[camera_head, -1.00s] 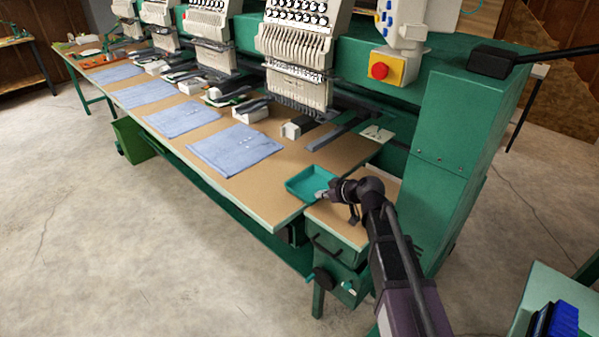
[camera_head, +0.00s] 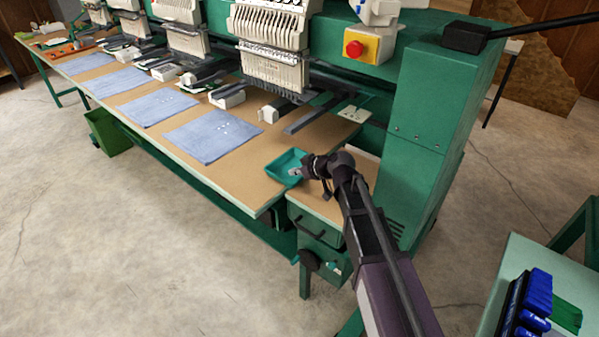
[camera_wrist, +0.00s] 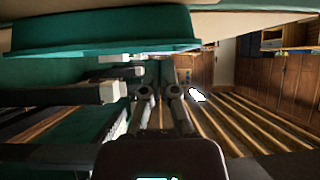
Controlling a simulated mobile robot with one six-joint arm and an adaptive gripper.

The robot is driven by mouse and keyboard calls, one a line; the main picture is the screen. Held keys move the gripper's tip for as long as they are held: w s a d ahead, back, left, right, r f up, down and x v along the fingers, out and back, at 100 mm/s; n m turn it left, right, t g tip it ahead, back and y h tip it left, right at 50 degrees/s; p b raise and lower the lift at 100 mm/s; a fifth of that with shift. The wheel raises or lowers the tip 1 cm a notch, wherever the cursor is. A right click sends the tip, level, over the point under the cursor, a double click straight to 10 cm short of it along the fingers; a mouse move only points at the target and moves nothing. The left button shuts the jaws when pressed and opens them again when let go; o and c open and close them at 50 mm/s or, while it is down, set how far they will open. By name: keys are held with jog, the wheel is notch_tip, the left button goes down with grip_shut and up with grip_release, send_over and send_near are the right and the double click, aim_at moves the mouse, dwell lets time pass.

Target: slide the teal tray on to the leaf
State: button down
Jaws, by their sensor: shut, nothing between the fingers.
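The teal tray (camera_head: 283,163) is a shallow square dish lying on the long tan table near its right end. My gripper (camera_head: 296,173) is shut and empty, with its fingertips at the tray's near right edge; I cannot tell whether they touch it. The leaf (camera_head: 323,205) is a short tan top right of the table's end, above a green drawer unit, partly hidden under my arm. In the wrist view, which appears upside down, the teal tray (camera_wrist: 110,30) spans the top and my shut gripper (camera_wrist: 160,92) is at the centre.
A blue cloth (camera_head: 210,134) lies on the table (camera_head: 240,168) left of the tray. Machine heads (camera_head: 268,55) and a grey bar (camera_head: 312,115) are behind. A green cabinet (camera_head: 432,110) stands right of my arm. Blue items (camera_head: 530,300) sit on a side bench.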

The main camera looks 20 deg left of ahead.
aim_at(270, 165)
jog(key=w+a, duration=0.1)
jog(key=a, duration=0.2)
jog(key=w+a, duration=0.1)
jog(key=a, duration=0.1)
jog(key=w+a, duration=0.1)
jog(key=a, duration=0.2)
jog(key=shift+w+a+f, duration=0.1)
jog(key=shift+w+a, duration=0.15)
jog(key=shift+a, duration=0.1)
jog(key=shift+s+d+f+b, duration=0.1)
jog(key=shift+s+f+b, duration=0.1)
jog(key=shift+f+b, duration=0.35)
jog(key=shift+f, duration=0.2)
jog(key=shift+d, duration=0.15)
jog(key=shift+s+d, duration=0.3)
jog(key=shift+d, duration=0.5)
jog(key=shift+s+d, duration=0.25)
jog(key=shift+d, duration=0.5)
jog(key=shift+r+p, duration=0.45)
jog(key=shift+r, duration=0.3)
jog(key=shift+r, duration=0.1)
